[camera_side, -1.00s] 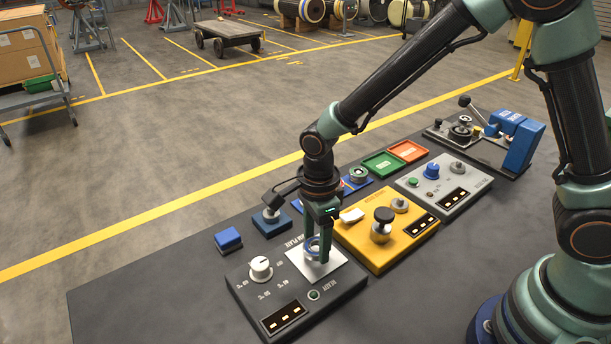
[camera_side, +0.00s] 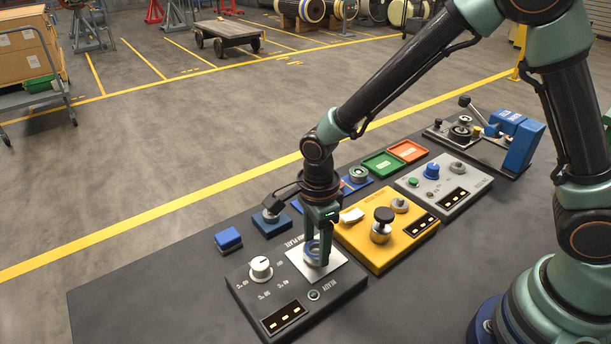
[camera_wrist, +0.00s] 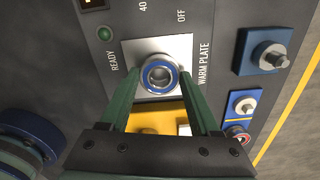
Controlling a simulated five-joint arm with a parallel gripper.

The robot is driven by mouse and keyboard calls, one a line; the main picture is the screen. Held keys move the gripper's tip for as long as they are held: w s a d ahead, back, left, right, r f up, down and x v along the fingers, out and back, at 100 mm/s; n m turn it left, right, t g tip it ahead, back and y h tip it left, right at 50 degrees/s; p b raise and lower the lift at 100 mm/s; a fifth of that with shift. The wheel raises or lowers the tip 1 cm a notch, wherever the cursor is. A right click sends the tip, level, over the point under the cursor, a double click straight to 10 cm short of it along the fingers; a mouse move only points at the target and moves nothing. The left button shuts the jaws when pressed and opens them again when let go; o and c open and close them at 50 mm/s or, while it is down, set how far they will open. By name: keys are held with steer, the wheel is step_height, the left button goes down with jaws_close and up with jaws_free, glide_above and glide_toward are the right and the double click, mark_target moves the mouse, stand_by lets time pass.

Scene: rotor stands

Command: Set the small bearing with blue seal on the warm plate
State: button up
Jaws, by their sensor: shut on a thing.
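The small bearing with a blue seal (camera_wrist: 160,75) is held between the two fingertips of my gripper (camera_wrist: 161,72). In the side view my gripper (camera_side: 319,252) points straight down, shut on the bearing, over the warm plate. The warm plate (camera_wrist: 131,48) is a pale square on a dark control box; its bare corner also shows in the side view (camera_side: 334,264). The bearing is at or very close to the plate surface; I cannot tell if it touches. In the side view the fingers partly hide the bearing.
The dark box carries a white knob (camera_side: 261,267) and a green ready light (camera_side: 314,295). A yellow box (camera_side: 368,257) stands close on the right. A blue block with a metal post (camera_side: 271,221) and a smaller blue block (camera_side: 228,240) lie behind.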

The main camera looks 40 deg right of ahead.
steer(key=shift+f, duration=0.3)
stand_by(0.6)
steer(key=o, duration=1.5)
steer(key=shift+o, duration=0.4)
step_height(320, 180, up, 8)
stand_by(0.5)
